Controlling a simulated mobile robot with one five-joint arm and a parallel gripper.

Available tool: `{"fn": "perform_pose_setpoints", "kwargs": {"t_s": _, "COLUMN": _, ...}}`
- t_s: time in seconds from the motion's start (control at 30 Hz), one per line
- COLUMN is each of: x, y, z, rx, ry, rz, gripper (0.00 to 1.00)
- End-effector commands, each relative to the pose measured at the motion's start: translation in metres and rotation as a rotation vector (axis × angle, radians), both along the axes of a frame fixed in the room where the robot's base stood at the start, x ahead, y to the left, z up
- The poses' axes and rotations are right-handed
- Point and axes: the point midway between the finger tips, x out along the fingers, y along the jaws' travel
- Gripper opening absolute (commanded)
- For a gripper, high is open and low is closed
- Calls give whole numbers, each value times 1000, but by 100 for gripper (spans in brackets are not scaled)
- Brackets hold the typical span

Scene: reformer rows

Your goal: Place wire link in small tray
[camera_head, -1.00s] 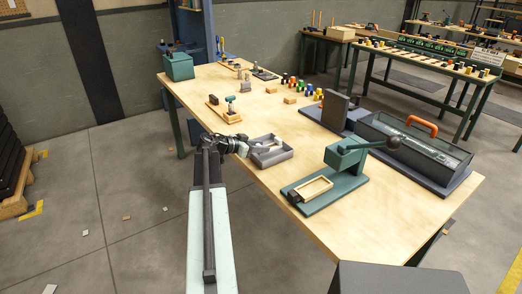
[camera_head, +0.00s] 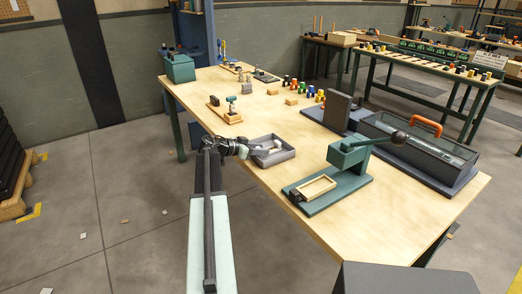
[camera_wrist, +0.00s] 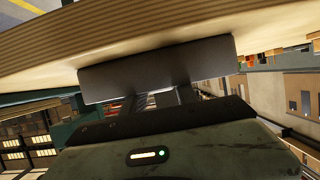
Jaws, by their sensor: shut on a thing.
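The small tray is a grey open box (camera_head: 288,157) on the near left edge of the wooden table. My gripper (camera_head: 248,150) is at the tray's left side in the head view, with its tip at or just over the tray's left wall. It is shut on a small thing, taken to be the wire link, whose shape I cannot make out. A small pale shape (camera_head: 266,150) shows inside the tray; I cannot tell what it is. In the wrist view a dark grey wall (camera_wrist: 155,68), likely the tray's, hides the tips of my fingers.
A green press (camera_head: 347,158) with a lever and a wooden frame (camera_head: 318,187) stands right of the tray. Behind are a dark toolbox (camera_head: 415,150) with an orange handle, an upright dark block (camera_head: 338,112) and several coloured pegs. Bare tabletop lies behind the tray.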

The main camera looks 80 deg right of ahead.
Motion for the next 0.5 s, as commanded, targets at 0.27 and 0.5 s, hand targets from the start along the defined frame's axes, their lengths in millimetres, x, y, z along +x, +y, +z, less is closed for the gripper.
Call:
{"fn": "perform_pose_setpoints", "kwargs": {"t_s": 0.27, "x": 0, "y": 0, "z": -5, "rx": 2, "ry": -3, "rz": -1, "gripper": 57}}
{"fn": "perform_pose_setpoints", "kwargs": {"t_s": 0.5, "x": 1, "y": 0, "z": -2, "rx": 2, "ry": -4, "rz": 1, "gripper": 57}}
